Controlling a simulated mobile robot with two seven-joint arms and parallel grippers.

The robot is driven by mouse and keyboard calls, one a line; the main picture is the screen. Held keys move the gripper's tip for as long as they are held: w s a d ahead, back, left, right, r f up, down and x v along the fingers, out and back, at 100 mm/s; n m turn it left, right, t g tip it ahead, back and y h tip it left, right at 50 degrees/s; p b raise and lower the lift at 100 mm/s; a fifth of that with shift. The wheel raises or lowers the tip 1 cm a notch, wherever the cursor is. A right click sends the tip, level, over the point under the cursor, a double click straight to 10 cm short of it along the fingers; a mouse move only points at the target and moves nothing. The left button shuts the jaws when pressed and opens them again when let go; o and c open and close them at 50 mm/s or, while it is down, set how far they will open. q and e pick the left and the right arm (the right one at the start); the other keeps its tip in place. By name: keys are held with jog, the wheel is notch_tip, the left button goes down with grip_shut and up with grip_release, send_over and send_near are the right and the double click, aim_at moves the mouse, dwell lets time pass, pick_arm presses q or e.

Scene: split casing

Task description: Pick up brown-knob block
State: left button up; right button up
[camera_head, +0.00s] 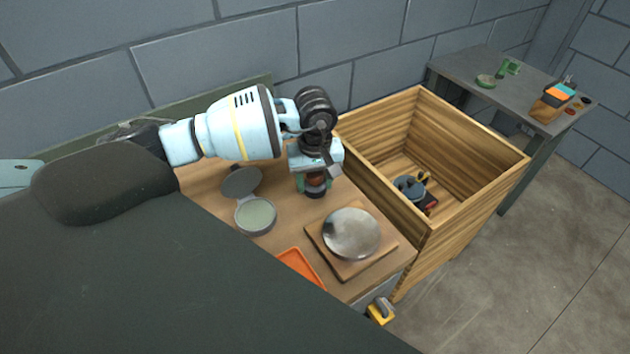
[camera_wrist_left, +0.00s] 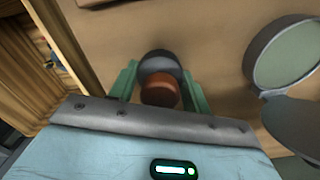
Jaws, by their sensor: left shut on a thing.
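The brown-knob block (camera_head: 315,182) has a round brown knob on a dark grey base. It is at the back edge of the wooden table, next to the large crate. In the left wrist view the brown-knob block (camera_wrist_left: 160,92) sits between the two green fingers. My left gripper (camera_head: 313,185) reaches over it from above and is shut on it; it also shows in the left wrist view (camera_wrist_left: 158,88). The base appears at or close to the tabletop; I cannot tell whether it touches.
An open round grey case (camera_head: 256,215) lies left of the block. A silver disc (camera_head: 352,233) rests on a wooden board (camera_head: 379,254), with an orange tray (camera_head: 300,267) nearby. The high-walled wooden crate (camera_head: 480,175) holds dark items. A grey side table (camera_head: 470,63) stands behind.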

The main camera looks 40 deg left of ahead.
pick_arm(q)
jog(key=shift+r, duration=0.55)
notch_tip(320, 180, up, 2)
jog(key=shift+r, duration=0.25)
jog(key=s+d, duration=0.2)
jog(key=s, duration=0.3)
jog(key=s+d+r, duration=0.1)
jog(key=s+d, duration=0.1)
jog(key=s, duration=0.2)
jog(key=s+d+b, duration=0.1)
jog(key=s+d, duration=0.1)
jog(key=s, duration=0.3)
jog(key=shift+s+d+r, duration=0.15)
jog(key=shift+s+d, duration=0.15)
jog(key=shift+s, duration=0.05)
pick_arm(e)
jog(key=shift+s+a+f, duration=0.1)
jog(key=shift+s+f, duration=0.4)
jog(key=shift+f, duration=0.3)
